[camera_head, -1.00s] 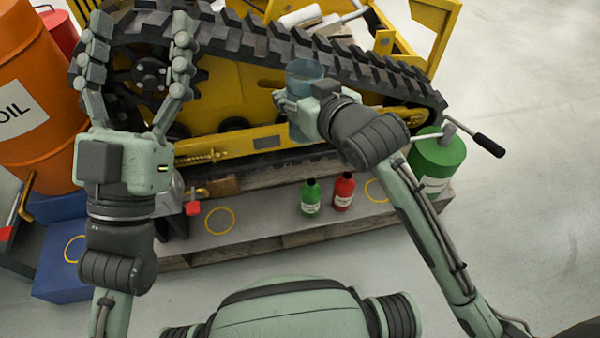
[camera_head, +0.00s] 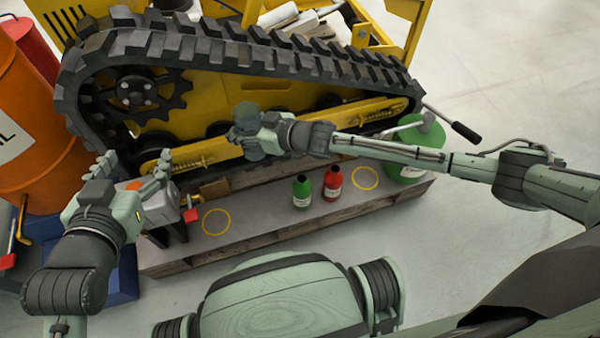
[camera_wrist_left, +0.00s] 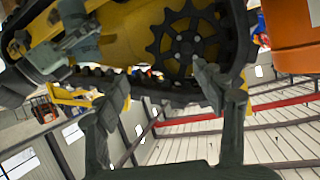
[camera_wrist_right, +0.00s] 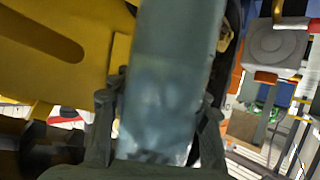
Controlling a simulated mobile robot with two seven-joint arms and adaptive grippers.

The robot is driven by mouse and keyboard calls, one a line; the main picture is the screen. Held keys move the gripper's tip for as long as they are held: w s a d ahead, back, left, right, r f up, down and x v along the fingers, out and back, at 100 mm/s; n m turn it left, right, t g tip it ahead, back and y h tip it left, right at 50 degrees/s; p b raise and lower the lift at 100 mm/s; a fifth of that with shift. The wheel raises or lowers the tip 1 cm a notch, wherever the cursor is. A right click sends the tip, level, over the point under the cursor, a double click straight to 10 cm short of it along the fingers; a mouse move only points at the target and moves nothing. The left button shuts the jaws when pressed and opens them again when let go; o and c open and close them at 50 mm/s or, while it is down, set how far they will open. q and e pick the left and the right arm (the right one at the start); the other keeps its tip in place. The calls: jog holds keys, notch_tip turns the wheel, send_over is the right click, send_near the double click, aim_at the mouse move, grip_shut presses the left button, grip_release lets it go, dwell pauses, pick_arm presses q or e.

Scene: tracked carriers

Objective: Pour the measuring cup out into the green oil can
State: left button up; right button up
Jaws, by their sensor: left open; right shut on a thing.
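My right gripper (camera_head: 256,134) is shut on the bluish see-through measuring cup (camera_head: 246,112), held in front of the yellow track frame. The cup (camera_wrist_right: 172,70) fills the middle of the right wrist view between the fingers; its contents cannot be made out. A small green bottle-like can (camera_head: 302,191) with a pale label stands upright on the pallet, below and right of the cup and apart from it. A larger green container (camera_head: 408,160) stands at the right, partly hidden by my right arm. My left gripper (camera_head: 134,170) is open and empty at the left.
A red bottle (camera_head: 333,183) stands right beside the small green can. Yellow rings (camera_head: 216,222) mark the pallet. A grey and orange device (camera_head: 158,206) with a red tab is close to my left gripper. The black track (camera_head: 240,50) and orange barrel (camera_head: 30,130) stand behind.

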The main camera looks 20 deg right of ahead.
jog(key=w+d+f+p, duration=0.1)
jog(key=d+f, duration=0.2)
jog(key=d, duration=0.6)
jog(key=shift+w+n, duration=0.3)
jog(key=shift+w, duration=0.1)
jog(key=shift+g+y, duration=0.3)
jog(key=shift+y, duration=0.1)
jog(key=d, duration=0.5)
jog(key=d+f+p, duration=0.1)
jog(key=d, duration=0.1)
jog(key=shift+w+d+f, duration=0.1)
jog(key=shift+w+d, duration=0.15)
jog(key=shift+d, duration=0.05)
pick_arm(q)
jog(key=s+a+f+g+y, duration=0.2)
jog(key=s+a+f+g, duration=0.3)
jog(key=s+f, duration=0.1)
jog(key=shift+s+a+f+n+g, duration=0.2)
jog(key=shift+s+f+n+g, duration=0.15)
jog(key=shift+s, duration=0.3)
